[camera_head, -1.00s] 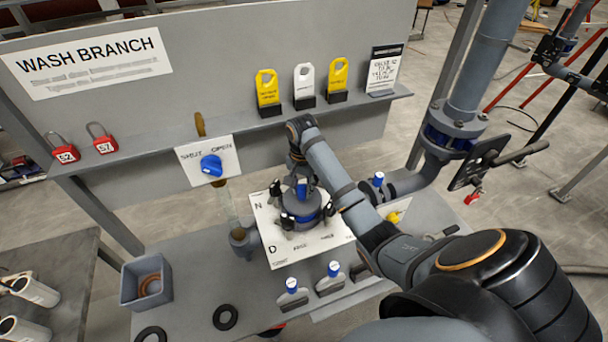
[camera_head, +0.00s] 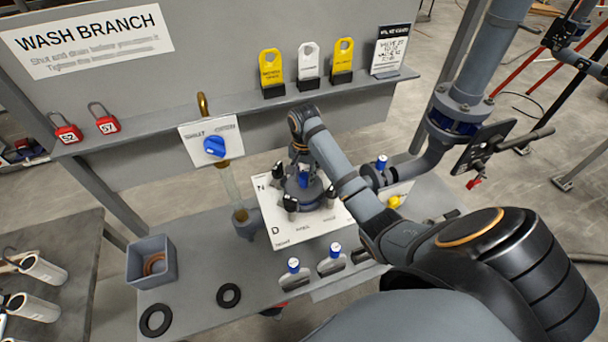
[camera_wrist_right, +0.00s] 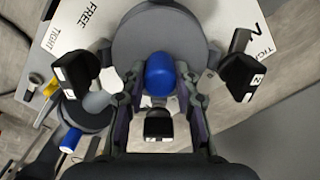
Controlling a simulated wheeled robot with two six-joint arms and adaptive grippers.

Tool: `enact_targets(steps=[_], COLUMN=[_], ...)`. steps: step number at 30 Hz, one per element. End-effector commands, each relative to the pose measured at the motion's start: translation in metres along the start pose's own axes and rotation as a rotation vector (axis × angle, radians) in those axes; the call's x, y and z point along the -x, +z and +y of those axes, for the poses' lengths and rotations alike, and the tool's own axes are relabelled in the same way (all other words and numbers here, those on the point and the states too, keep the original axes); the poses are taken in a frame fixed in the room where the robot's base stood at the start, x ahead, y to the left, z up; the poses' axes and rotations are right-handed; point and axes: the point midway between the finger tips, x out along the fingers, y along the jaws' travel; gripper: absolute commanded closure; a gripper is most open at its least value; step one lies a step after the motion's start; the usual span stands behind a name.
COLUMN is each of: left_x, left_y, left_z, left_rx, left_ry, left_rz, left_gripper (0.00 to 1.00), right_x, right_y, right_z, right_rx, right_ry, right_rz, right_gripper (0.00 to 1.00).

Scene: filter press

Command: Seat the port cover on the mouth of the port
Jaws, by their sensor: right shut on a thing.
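The port cover (camera_wrist_right: 205,45) is a grey round disc with a blue knob (camera_wrist_right: 160,74). My right gripper (camera_wrist_right: 160,95) is shut on the knob, one finger on each side of it. In the head view my right gripper (camera_head: 303,160) points down from above, with the cover (camera_head: 312,187) under it. The cover is over the port, which stands on a white marked plate (camera_head: 285,236). Black clamp knobs (camera_head: 290,203) stand around it. The port mouth is hidden, and I cannot tell whether the cover touches it. My left gripper is not in view.
A grey bin (camera_head: 135,268) and black rings (camera_head: 229,295) lie at the left of the bench. Blue-topped pieces (camera_head: 335,250) stand in front of the plate. A pipe with a blue-topped valve (camera_head: 381,163) is close on the right. The panel shelf (camera_head: 230,118) runs behind.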

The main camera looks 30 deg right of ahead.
Motion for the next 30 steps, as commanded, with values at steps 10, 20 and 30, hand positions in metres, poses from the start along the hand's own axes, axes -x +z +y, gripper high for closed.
enact_targets(steps=[10, 20, 30], left_x=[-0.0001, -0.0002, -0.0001], left_y=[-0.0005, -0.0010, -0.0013], left_z=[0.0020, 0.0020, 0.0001], left_rx=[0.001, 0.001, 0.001], left_ry=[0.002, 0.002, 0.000], left_rz=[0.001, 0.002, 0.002], left_gripper=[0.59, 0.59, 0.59], right_x=[-0.0047, -0.0050, -0.0029], right_y=[-0.0003, -0.0002, -0.0002], right_z=[-0.0004, -0.0001, 0.0000], right_rx=[0.000, 0.000, 0.000], right_ry=[-0.001, 0.000, 0.000], right_rz=[0.001, 0.001, 0.001], right_gripper=[0.59, 0.43, 0.43])
